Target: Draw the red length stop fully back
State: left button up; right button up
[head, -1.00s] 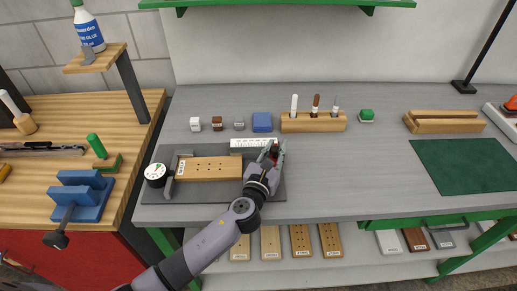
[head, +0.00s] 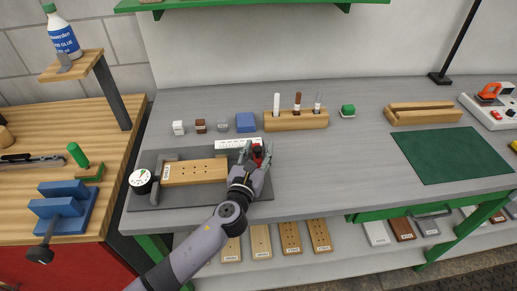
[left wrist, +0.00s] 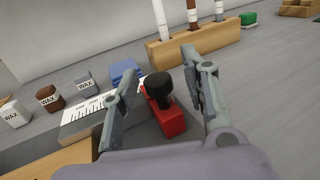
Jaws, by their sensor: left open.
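The red length stop (left wrist: 168,122) shows in the left wrist view as a red block with a black knob (left wrist: 158,87) on top. In the head view a little of its red (head: 257,150) shows at the right end of the dark grey fixture (head: 150,202). My left gripper (left wrist: 160,95) is open, with one finger on each side of the stop. I cannot tell whether either finger touches it. The wooden board (head: 194,171) with holes lies on the fixture, left of the gripper. The white scale (head: 232,143) lies behind it. My right gripper is not in view.
A round dial (head: 141,179) stands at the fixture's left end. Small wax blocks (head: 200,126), a blue block (head: 246,122) and a wooden marker holder (head: 296,119) stand behind. The bench between the fixture and the green mat (head: 453,154) is clear.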

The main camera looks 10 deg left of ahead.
pick_arm(q)
jog(key=s, duration=0.3)
jog(key=s+a, duration=0.1)
jog(key=s, duration=0.7)
jog(key=shift+s+a, duration=0.2)
jog(key=shift+f, duration=0.1)
